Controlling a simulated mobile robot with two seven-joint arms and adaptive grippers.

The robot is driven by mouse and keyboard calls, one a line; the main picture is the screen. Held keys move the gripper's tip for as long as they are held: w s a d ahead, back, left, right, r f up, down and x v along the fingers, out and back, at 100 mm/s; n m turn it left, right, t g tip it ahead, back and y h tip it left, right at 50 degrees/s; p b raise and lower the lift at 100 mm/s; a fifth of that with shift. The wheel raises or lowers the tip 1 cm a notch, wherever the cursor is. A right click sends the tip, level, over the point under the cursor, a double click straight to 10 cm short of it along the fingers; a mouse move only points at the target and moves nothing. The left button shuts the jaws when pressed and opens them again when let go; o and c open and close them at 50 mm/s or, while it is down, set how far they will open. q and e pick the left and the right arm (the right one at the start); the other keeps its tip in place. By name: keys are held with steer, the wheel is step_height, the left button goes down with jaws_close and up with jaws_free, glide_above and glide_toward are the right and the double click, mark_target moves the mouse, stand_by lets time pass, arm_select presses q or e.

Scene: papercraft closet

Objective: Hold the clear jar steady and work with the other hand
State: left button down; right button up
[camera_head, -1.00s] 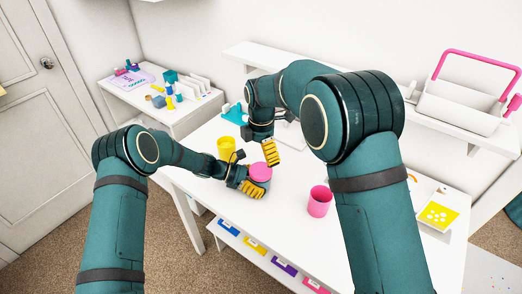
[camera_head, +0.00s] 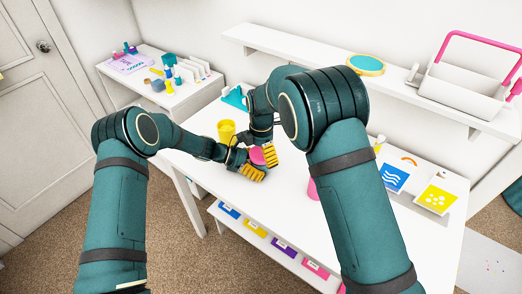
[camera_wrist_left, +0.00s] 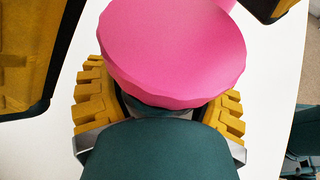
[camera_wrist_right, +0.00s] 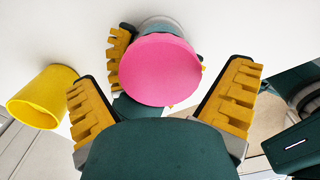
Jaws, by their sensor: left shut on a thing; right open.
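The clear jar with a pink lid (camera_head: 257,156) stands on the white table. My left gripper (camera_head: 252,170) is shut around the jar's side, below the lid. The left wrist view shows the pink lid (camera_wrist_left: 172,50) from above, between the yellow fingers; the jar's body is mostly hidden. My right gripper (camera_head: 270,153) is at the jar from above. In the right wrist view the lid (camera_wrist_right: 160,70) lies ahead and between the open yellow fingers (camera_wrist_right: 168,100), with space on both sides.
A yellow cup (camera_head: 226,131) stands left of the jar, also seen in the right wrist view (camera_wrist_right: 42,97). A pink cup (camera_head: 313,190) is partly hidden behind my right arm. Picture cards (camera_head: 396,178) lie at the table's right. A white caddy (camera_head: 466,92) is on the back shelf.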

steer(key=c, duration=1.3)
steer(key=shift+m, duration=1.7)
steer(key=o, duration=1.2)
steer(key=shift+o, duration=0.2)
steer(key=shift+r, duration=2.3)
steer(key=shift+o, duration=0.3)
